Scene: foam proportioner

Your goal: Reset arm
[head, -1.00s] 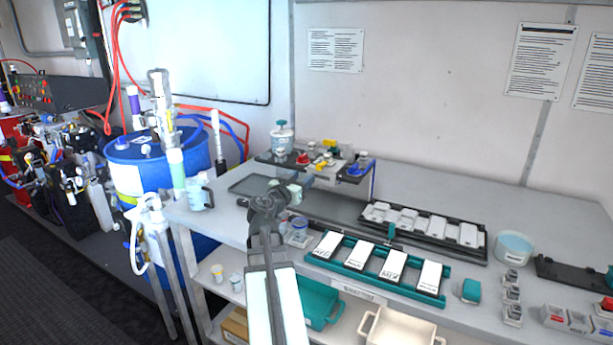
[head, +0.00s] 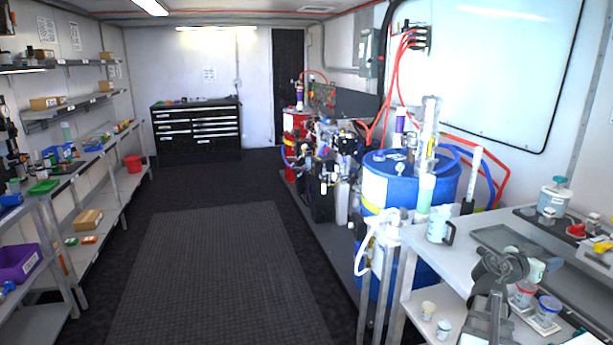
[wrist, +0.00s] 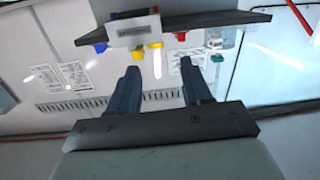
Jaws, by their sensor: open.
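My gripper (wrist: 160,68) shows in the wrist view with its two dark fingers apart and nothing between them. Past the fingertips is a dark shelf (wrist: 215,22) with a labelled pale block (wrist: 134,32) and yellow, red and blue caps; this view looks upside down. In the head view my arm rises at the lower right, over the grey workbench (head: 415,237). The fingers cannot be made out there.
A blue drum (head: 447,185) stands left of the bench, with red and blue hoses nearby. A matted aisle (head: 215,265) is clear, with shelving at left and a black drawer cabinet (head: 197,128) behind.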

